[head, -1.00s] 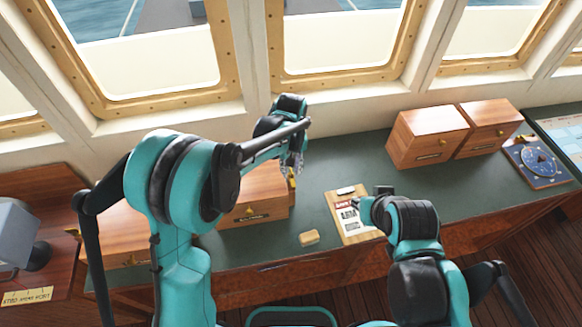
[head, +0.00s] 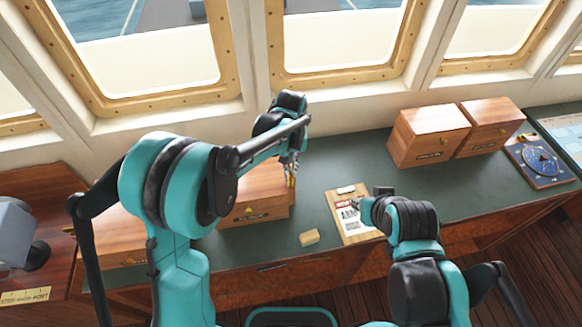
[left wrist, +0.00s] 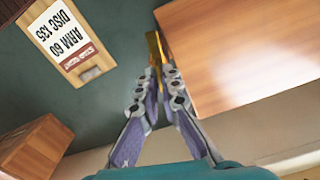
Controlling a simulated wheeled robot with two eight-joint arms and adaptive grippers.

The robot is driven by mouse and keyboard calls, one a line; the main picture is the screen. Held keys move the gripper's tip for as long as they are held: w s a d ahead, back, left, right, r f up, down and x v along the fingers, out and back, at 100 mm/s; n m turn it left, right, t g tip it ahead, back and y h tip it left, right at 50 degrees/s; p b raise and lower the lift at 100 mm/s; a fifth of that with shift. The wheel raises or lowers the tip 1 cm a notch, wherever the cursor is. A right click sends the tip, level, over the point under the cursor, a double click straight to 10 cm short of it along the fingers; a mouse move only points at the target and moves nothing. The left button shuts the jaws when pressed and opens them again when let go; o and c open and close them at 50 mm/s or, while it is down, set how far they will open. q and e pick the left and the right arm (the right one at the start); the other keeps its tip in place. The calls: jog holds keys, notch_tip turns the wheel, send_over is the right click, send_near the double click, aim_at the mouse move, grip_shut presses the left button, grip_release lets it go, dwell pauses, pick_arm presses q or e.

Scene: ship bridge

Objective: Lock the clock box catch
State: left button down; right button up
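A wooden box (head: 262,190) stands on the green-topped desk below my left forearm, partly hidden by it. A narrow brass catch (head: 292,182) stands at its right side. My left gripper (head: 290,163) points down at it. In the left wrist view the fingers of my left gripper (left wrist: 158,74) are drawn together with the brass catch (left wrist: 153,45) between their tips, beside the wooden box (left wrist: 245,50). The lower part of the catch is hidden by the fingers. My right gripper (head: 367,207) is near the clipboard; its fingers are too small to judge.
Two more wooden boxes (head: 425,150) (head: 488,140) stand at the back right, beside a blue dial board (head: 538,160). The desk between them is clear.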

pick_arm(q)
jog(key=m+b, duration=0.1)
jog(key=m, duration=0.3)
jog(key=shift+m+b, duration=0.3)
jog(key=shift+b, duration=0.05)
jog(key=m+b, duration=0.1)
jog(key=m, duration=0.4)
jog(key=m+b, duration=0.1)
jog(key=m, duration=0.4)
jog(key=shift+m, duration=0.4)
jog(key=c, duration=1.7)
grip_release()
jog(key=shift+r, duration=0.15)
